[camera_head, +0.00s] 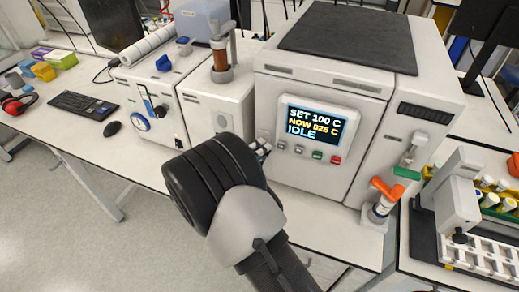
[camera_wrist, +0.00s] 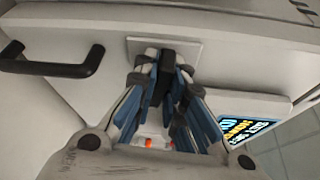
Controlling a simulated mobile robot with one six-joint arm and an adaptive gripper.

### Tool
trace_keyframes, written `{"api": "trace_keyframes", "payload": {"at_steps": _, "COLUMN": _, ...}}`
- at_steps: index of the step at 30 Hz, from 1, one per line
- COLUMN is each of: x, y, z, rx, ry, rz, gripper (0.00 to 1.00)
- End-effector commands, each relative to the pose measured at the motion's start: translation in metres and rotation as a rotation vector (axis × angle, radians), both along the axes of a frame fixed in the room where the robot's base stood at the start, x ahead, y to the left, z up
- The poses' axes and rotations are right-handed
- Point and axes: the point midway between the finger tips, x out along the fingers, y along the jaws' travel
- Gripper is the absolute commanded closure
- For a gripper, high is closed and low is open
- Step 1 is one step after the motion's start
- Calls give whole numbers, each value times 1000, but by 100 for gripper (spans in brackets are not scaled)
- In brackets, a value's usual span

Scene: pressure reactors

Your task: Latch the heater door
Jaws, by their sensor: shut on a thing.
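The heater is the large white box whose door (camera_head: 340,110) faces me in the head view. Its front panel carries a lit display (camera_head: 316,127) reading SET 100 C, NOW 025 C, IDLE. In the wrist view, a dark latch lever (camera_wrist: 163,76) stands out from a pale square plate (camera_wrist: 191,49) on the white front. My gripper (camera_wrist: 167,66) is shut on this lever, with a finger on each side. In the head view my wrist hides most of the gripper, and the latch cannot be seen. Whether the latch is engaged cannot be told.
A black bar handle (camera_wrist: 55,66) juts out left of my gripper in the wrist view. Buttons (camera_head: 317,155) sit under the display. An orange-handled device (camera_head: 381,205) stands right of the heater, and a white unit (camera_head: 214,113) stands left.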

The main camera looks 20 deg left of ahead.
Motion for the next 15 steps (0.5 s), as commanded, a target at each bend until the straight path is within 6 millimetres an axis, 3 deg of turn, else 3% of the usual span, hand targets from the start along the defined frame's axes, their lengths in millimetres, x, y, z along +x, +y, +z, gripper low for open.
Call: {"api": "trace_keyframes", "payload": {"at_steps": 15, "x": 0, "y": 0, "z": 1, "rx": 42, "ry": -3, "rz": 0, "gripper": 100}}
